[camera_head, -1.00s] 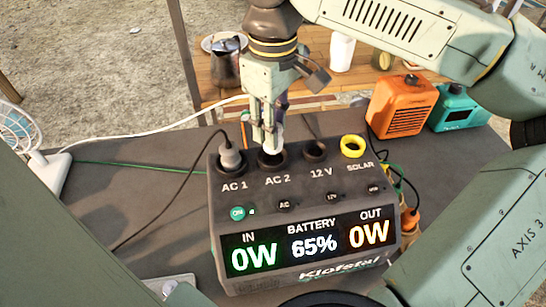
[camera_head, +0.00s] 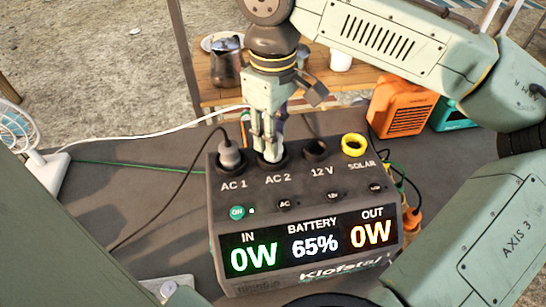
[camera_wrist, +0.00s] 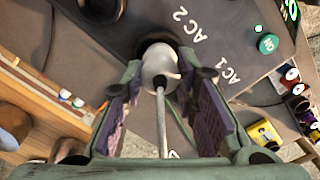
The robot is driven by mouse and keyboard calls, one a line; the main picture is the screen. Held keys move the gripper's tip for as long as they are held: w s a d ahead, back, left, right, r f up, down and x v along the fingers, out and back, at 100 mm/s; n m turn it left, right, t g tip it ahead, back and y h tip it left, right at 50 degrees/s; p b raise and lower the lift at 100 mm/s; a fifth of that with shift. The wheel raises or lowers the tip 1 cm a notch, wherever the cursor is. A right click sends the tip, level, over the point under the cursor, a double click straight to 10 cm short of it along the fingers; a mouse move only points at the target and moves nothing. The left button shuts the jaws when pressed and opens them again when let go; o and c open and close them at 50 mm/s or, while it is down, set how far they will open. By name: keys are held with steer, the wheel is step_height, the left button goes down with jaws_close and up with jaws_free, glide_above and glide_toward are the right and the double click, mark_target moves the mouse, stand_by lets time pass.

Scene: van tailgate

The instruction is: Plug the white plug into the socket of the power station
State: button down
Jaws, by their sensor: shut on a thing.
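The power station (camera_head: 300,215) is a dark box with a lit display reading 65%. Its top has sockets marked AC 1, AC 2, 12 V and SOLAR. The white plug (camera_wrist: 160,68) is at the AC 2 socket (camera_head: 272,163), its lower end within the round opening; how deep it sits I cannot tell. My gripper (camera_head: 268,140) is above AC 2, pointing down, shut on the white plug. In the wrist view my gripper's fingers (camera_wrist: 163,90) flank the plug, and its white cable runs back between them.
A grey plug (camera_head: 230,157) with a dark cable sits in AC 1. A yellow ring (camera_head: 354,146) surrounds the SOLAR socket. An orange box (camera_head: 400,104) and a teal box (camera_head: 452,108) stand behind right. A white fan (camera_head: 22,140) stands left. A metal pot (camera_head: 227,62) is on the wooden bench behind.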

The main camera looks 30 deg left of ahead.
steer(key=shift+f, duration=0.2)
steer(key=c, duration=1.2)
jaws_free()
step_height(320, 180, up, 12)
